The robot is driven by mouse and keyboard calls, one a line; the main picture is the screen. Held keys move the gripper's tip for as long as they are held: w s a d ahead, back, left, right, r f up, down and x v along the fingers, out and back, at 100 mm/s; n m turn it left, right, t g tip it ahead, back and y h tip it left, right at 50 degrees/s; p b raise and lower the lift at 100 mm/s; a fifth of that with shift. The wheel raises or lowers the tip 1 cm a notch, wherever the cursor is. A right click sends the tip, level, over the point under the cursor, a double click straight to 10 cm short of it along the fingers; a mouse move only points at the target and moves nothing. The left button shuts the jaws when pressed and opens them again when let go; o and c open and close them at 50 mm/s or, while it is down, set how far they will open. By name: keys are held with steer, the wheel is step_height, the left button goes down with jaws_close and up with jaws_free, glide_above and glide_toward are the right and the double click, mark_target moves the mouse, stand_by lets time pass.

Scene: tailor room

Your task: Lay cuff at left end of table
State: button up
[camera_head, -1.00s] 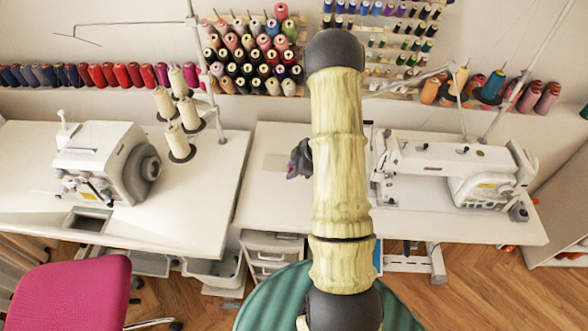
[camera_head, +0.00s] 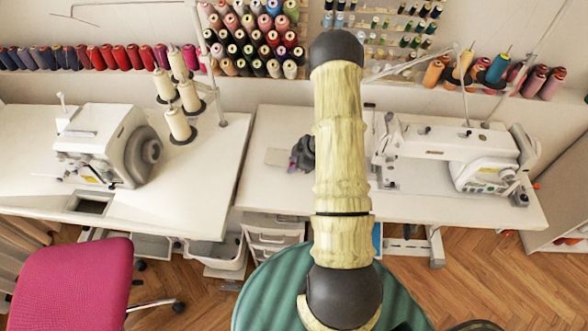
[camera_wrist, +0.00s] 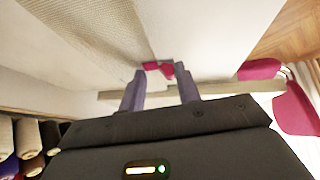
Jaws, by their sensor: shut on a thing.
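In the wrist view my gripper (camera_wrist: 158,88) has its two purple-grey fingers close around a small magenta piece, which I take to be the cuff (camera_wrist: 152,66). The piece shows at the fingertips; most of it is hidden. A white surface with a pale edge lies beyond the fingers. In the head view my arm hides the gripper tips and the cuff. The white right table (camera_head: 268,188) stands behind my arm, with its left end beside the left table. A dark grey lump (camera_head: 302,153) shows beside my arm over this table; I cannot tell what it is.
A sewing machine (camera_head: 450,150) fills the right table's right part. Another machine (camera_head: 105,142) and cream thread cones (camera_head: 178,125) stand on the left table (camera_head: 205,165). A pink chair (camera_head: 72,278) stands at lower left. The right table's left end looks mostly clear.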

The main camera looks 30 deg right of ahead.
mark_target(294, 175)
steer(key=shift+f, duration=1.9)
steer(key=o, duration=0.9)
steer(key=shift+f, duration=0.1)
steer(key=v, duration=1.2)
